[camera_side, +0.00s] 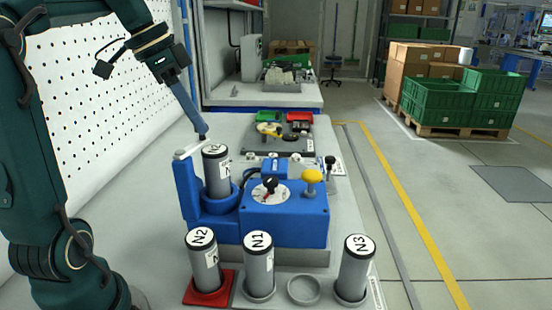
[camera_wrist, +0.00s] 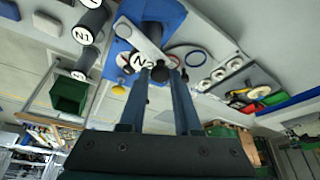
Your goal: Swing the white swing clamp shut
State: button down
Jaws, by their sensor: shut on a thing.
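The white swing clamp (camera_side: 190,149) is a flat bar on the upright post of the blue fixture (camera_side: 285,222). In the side view it points to the back right, behind the top of a grey cylinder (camera_side: 217,176) standing upright in the fixture. The wrist view shows the bar (camera_wrist: 144,40) running beside the cylinder's labelled white top (camera_wrist: 142,62); the label is partly hidden. My gripper (camera_side: 203,136) reaches down to the bar's free end. In the wrist view its fingers (camera_wrist: 162,74) are shut on a dark part at that end, largely hidden between the fingertips.
The fixture carries a black knob (camera_side: 270,185) and a yellow button (camera_side: 312,176). In front stand cylinders N2 (camera_side: 203,262), N1 (camera_side: 259,268) and N3 (camera_side: 355,270), beside an empty round holder (camera_side: 303,289). A grey tray with parts (camera_side: 290,143) lies behind.

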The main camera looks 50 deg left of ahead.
jog(key=m, duration=0.1)
jog(key=d+m+h, duration=0.1)
jog(key=shift+w+d+m, duration=0.1)
jog(key=shift+w+m, duration=0.25)
jog(key=shift+m, duration=0.05)
jog(key=shift+w+d+m+g+h, duration=0.1)
jog(key=shift+d+m+g+h, duration=0.4)
jog(key=shift+m, duration=0.8)
jog(key=shift+d, duration=0.2)
jog(key=c, duration=0.6)
grip_release()
jog(key=shift+a+r, duration=0.1)
jog(key=shift+v, duration=2.45)
